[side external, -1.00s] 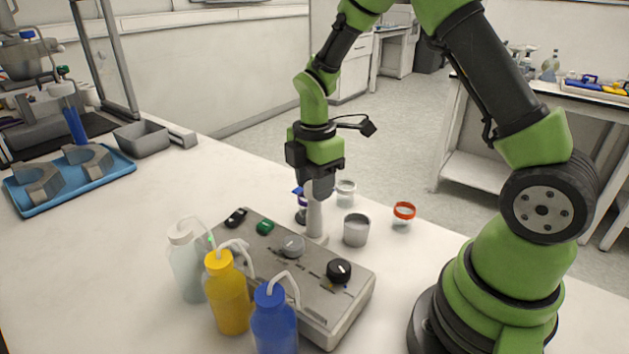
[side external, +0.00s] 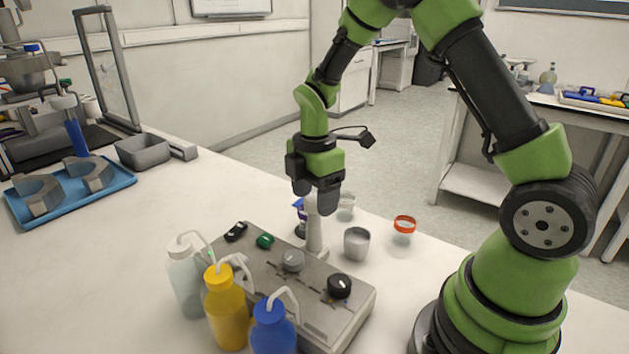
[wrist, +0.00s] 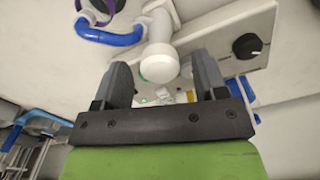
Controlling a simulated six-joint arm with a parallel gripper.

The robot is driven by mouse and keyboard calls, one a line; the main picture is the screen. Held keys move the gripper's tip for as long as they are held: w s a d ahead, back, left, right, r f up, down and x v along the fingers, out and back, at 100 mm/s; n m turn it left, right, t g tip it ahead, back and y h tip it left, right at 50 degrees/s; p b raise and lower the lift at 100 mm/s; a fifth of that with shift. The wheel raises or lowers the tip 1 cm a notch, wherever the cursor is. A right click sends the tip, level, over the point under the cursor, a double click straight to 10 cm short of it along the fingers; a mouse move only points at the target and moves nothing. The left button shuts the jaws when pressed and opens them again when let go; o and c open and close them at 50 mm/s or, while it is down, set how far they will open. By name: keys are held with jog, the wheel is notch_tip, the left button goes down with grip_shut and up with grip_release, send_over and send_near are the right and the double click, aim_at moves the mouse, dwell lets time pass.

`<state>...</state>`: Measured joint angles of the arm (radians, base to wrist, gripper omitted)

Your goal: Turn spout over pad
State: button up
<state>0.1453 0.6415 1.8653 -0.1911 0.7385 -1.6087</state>
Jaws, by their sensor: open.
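My gripper (side external: 316,200) is open, just above the white post (side external: 314,238) behind the grey control box. In the wrist view, the fingers of my gripper (wrist: 163,80) are apart, and the post's round white cap (wrist: 159,62) shows just beyond the gap between them. A blue bent spout (wrist: 108,38) runs left from the post, with a purple ring (wrist: 95,8) near its end. In the side view, the blue spout (side external: 299,204) is small and partly hidden beside the post, above a dark round thing (side external: 301,230). I cannot make out a pad for certain.
The control box (side external: 320,310) has several knobs. White, yellow (side external: 227,312) and blue (side external: 273,330) bottles stand in front. A grey cup (side external: 356,244), a clear cup (side external: 346,207) and a red-rimmed jar (side external: 404,228) stand close by. The table at left centre is clear.

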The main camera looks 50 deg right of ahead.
notch_tip(320, 180, up, 9)
jog(key=shift+f, duration=0.15)
jog(key=shift+r, duration=0.45)
jog(key=s+a+r+m+t+y, duration=0.1)
jog(key=s+a+r+m+t, duration=0.2)
jog(key=s+m, duration=0.5)
jog(key=s+a+r+m+t+y, duration=0.1)
jog(key=s+a+r+m+t, duration=0.3)
jog(key=s+m, duration=0.4)
jog(key=r+m, duration=0.1)
jog(key=m, duration=0.1)
jog(key=shift+s+a+r+m, duration=0.15)
jog(key=shift+s+r+m, duration=0.15)
jog(key=shift+s+r, duration=0.1)
